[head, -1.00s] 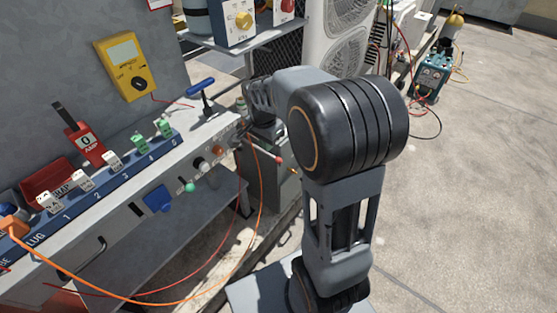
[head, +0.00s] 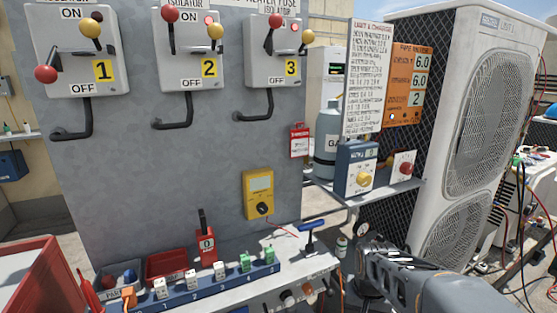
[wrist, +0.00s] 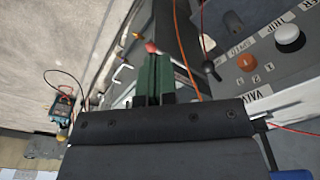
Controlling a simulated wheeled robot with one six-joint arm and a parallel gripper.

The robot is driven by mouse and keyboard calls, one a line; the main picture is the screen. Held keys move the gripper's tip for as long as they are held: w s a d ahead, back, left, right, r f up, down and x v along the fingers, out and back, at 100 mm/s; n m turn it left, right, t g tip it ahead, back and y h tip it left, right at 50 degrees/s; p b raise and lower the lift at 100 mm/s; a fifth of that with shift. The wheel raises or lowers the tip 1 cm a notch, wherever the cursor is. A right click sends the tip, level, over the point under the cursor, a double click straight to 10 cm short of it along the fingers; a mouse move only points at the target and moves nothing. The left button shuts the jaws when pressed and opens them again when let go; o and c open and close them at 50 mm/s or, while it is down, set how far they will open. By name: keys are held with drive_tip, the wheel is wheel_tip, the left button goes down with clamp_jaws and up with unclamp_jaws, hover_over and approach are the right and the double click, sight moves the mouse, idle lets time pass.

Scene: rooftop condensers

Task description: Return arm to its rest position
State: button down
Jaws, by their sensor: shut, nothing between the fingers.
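My arm (head: 440,290) enters the head view at the bottom right, in front of the end of the workbench (head: 310,268). In the wrist view my gripper (wrist: 153,72) shows as two dark green fingers close together beyond a dark housing. They are shut, with nothing seen between them. The fingers point past the side of the bench panel with its white button (wrist: 289,38) and orange button (wrist: 247,63). I cannot tell how near they are to the things beyond. My gripper's tips are not clear in the head view.
Several isolators with levers hang on the grey panel (head: 150,180). A shelf with a blue box (head: 356,168) and a condenser (head: 490,120) stand right. An orange cable (wrist: 183,50) runs beside my fingers.

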drive_tip(key=s+a+r+n+t+p, duration=0.1)
drive_tip(key=s+r+n+p, duration=0.1)
drive_tip(key=r+p, duration=0.5)
drive_tip(key=s+a+r+n+t+p, duration=0.1)
drive_tip(key=s+r+p, duration=0.4)
drive_tip(key=r, duration=0.8)
drive_tip(key=shift+s+a+r+n+t+p, duration=0.25)
drive_tip(key=shift+a+r+n+t+p, duration=0.15)
drive_tip(key=shift+a+p, duration=0.55)
drive_tip(key=shift+d, duration=0.3)
